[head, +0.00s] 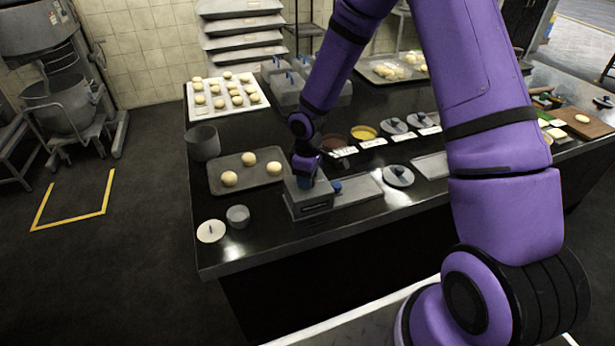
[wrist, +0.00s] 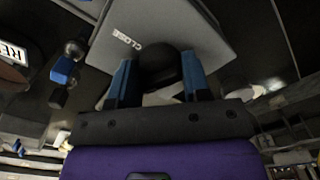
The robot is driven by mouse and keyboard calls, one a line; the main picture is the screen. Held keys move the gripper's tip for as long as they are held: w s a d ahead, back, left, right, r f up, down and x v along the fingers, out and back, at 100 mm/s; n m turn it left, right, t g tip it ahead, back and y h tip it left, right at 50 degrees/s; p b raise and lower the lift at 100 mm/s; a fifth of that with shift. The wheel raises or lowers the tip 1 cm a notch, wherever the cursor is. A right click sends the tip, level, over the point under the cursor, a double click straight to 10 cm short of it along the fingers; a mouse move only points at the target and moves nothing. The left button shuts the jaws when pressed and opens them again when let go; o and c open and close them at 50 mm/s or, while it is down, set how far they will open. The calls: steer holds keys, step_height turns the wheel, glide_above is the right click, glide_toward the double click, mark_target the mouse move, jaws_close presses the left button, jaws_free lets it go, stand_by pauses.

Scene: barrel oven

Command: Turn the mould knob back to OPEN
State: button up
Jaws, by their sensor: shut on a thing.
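The mould is a grey metal box (head: 310,203) on the dark counter, at the middle of the head view. My gripper (head: 305,178) points down onto its top. In the wrist view the mould's grey top (wrist: 195,30) carries a label reading CLOSE (wrist: 128,40). A dark rounded knob (wrist: 160,70) sits between my two blue fingers, and my gripper (wrist: 158,82) is shut on it. The fingers hide part of the knob, so its exact pointing direction is unclear. No OPEN label is visible.
A tray with several dough balls (head: 215,182) lies left of the mould. A small grey cup (head: 238,216) and a white disc (head: 211,231) stand near the front-left edge. A flat plate (head: 355,190) and a round lid (head: 398,175) lie to the right.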

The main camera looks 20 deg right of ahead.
steer(key=shift+n, duration=1.6)
steer(key=o, duration=0.9)
steer(key=shift+o, duration=0.2)
step_height(320, 180, up, 11)
